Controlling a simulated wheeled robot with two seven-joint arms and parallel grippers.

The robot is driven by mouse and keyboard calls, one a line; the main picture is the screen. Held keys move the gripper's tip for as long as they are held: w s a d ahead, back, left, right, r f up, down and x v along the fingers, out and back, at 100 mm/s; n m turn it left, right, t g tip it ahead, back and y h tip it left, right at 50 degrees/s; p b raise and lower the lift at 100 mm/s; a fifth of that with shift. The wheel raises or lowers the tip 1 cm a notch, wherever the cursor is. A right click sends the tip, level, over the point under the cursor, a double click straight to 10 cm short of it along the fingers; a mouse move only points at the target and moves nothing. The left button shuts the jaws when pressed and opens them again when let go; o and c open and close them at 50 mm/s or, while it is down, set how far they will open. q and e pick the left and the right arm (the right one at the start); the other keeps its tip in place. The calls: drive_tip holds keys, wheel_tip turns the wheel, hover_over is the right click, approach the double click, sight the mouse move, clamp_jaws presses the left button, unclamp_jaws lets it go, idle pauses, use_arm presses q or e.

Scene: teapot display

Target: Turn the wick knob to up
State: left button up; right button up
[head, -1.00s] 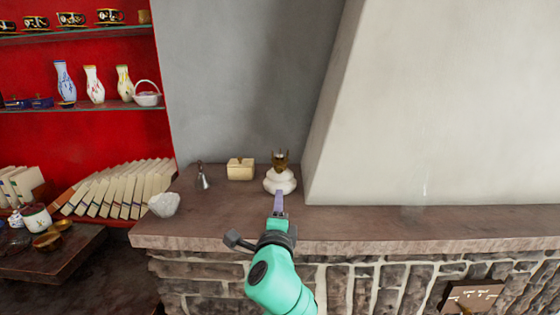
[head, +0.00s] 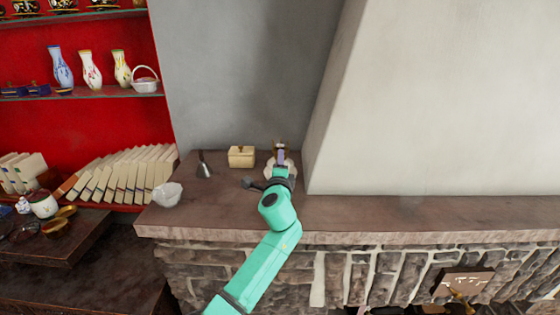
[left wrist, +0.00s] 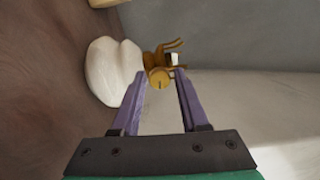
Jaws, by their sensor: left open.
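The oil lamp has a white rounded body (left wrist: 108,72) and a brass burner with prongs (left wrist: 168,55). It stands on the stone ledge; in the head view its body (head: 270,167) is partly hidden behind my gripper. The round brass wick knob (left wrist: 159,79) faces the left wrist camera and has a dark mark on it. My left gripper (left wrist: 159,74) is open, with its purple fingers on either side of the knob in that view. I cannot tell whether they touch it. In the head view my left gripper (head: 281,152) is in front of the lamp. My right gripper is not in view.
A cream lidded box (head: 241,157) and a small metal bell-shaped item (head: 204,169) stand left of the lamp on the ledge (head: 400,207). A white bowl (head: 167,194) is at the ledge's left end. The sloping white wall (head: 430,100) rises close on the right.

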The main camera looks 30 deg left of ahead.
use_arm(q)
drive_tip(key=shift+s, duration=0.15)
drive_tip(key=shift+c, duration=0.3)
clamp_jaws()
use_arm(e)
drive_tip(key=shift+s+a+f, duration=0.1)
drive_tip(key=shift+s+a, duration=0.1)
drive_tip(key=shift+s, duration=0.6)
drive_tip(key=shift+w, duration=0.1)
